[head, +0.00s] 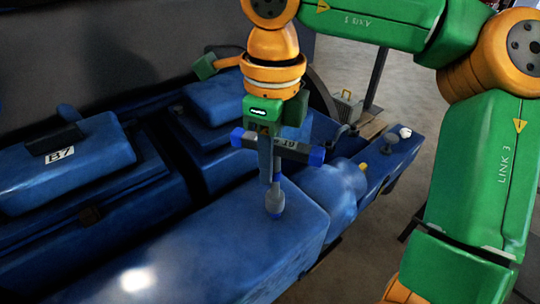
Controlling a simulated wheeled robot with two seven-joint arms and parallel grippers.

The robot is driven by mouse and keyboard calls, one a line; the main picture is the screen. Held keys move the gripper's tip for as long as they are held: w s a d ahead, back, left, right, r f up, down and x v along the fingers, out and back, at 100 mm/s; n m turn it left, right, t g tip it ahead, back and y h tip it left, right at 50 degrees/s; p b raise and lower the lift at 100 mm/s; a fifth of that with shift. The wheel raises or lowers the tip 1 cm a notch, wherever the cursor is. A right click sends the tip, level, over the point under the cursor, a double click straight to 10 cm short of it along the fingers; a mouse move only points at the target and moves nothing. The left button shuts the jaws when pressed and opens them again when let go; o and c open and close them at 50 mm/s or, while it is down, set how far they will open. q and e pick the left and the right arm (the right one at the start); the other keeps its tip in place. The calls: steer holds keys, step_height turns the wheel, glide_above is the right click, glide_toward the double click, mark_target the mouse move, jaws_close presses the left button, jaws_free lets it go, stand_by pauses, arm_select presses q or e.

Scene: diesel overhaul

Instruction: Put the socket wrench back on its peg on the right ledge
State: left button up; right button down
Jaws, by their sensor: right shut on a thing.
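My right gripper (268,172) is shut on the socket wrench, a T-shaped tool. Its dark crossbar (296,149) has blue ends and lies roughly level, and its grey shaft with a rounded socket end (275,201) points down. The wrench hangs in front of the large blue engine block; I cannot tell whether its lower end touches the block. The right ledge (385,170) is the blue strip to the right. My left gripper is not in view.
A large blue engine cover (200,245) fills the foreground. A small white object (405,132) sits at the ledge's far end. Grey floor (420,85) lies open beyond the ledge.

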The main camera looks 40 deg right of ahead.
steer(key=shift+s+r, duration=0.1)
steer(key=shift+s, duration=0.25)
steer(key=shift+w, duration=0.1)
steer(key=shift+w, duration=0.15)
steer(key=shift+f, duration=0.25)
steer(key=shift+f+b, duration=0.5)
steer(key=shift+b, duration=0.15)
steer(key=shift+f+b, duration=0.4)
steer(key=shift+f, duration=0.1)
steer(key=c, duration=0.6)
jaws_free()
steer(key=shift+c, duration=0.2)
steer(key=shift+o, duration=0.2)
